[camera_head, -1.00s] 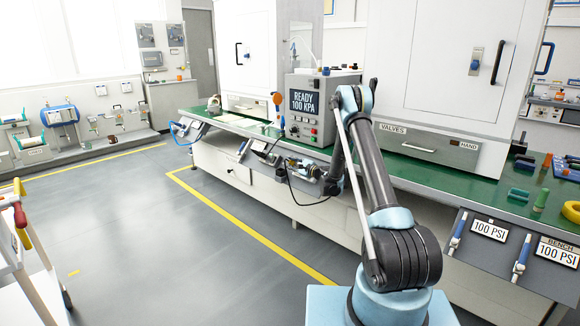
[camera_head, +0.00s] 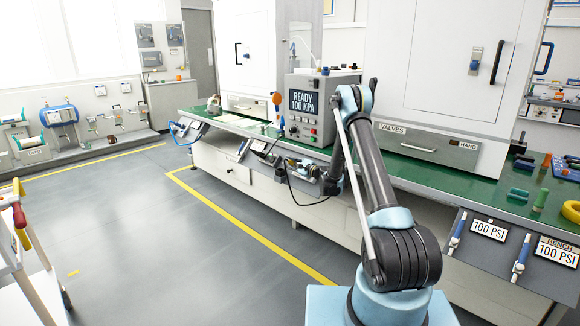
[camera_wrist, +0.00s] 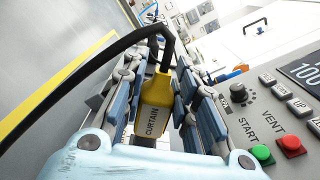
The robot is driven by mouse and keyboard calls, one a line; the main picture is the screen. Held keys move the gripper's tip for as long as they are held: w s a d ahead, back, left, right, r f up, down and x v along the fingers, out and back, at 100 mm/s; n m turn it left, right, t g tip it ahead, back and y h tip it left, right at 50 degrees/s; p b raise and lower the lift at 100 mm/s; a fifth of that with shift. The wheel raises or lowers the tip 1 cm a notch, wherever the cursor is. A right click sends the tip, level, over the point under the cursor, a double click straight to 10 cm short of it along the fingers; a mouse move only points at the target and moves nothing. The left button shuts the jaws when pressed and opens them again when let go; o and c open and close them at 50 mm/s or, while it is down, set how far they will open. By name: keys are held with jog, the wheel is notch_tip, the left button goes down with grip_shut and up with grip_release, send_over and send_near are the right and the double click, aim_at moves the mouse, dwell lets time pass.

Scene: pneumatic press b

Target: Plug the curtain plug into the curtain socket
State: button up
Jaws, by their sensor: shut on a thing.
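A black cable (camera_wrist: 88,68) bends over from the plug's far end and runs to the left. In the head view my gripper (camera_head: 270,153) is small, at the front edge of the green bench left of my arm, and the plug is too small to make out. I cannot pick out the curtain socket in either view.
A control box (camera_head: 308,110) reading READY 100 KPA stands on the green bench (camera_head: 237,122) just behind my gripper. Its START and VENT buttons (camera_wrist: 262,154) are close at right in the wrist view. A black cable hangs in a loop below the bench edge.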

aim_at(294, 165)
jog(key=shift+w+d+f, duration=0.45)
jog(key=shift+w+f, duration=0.15)
jog(key=shift+f, duration=0.1)
jog(key=shift+w+d+f, duration=0.45)
jog(key=shift+w+f, duration=0.15)
jog(key=shift+f, duration=0.05)
dwell(0.8)
jog(key=o, duration=1.1)
jog(key=shift+s+d, duration=0.1)
jog(key=v, duration=1.1)
jog(key=shift+s+d, duration=0.25)
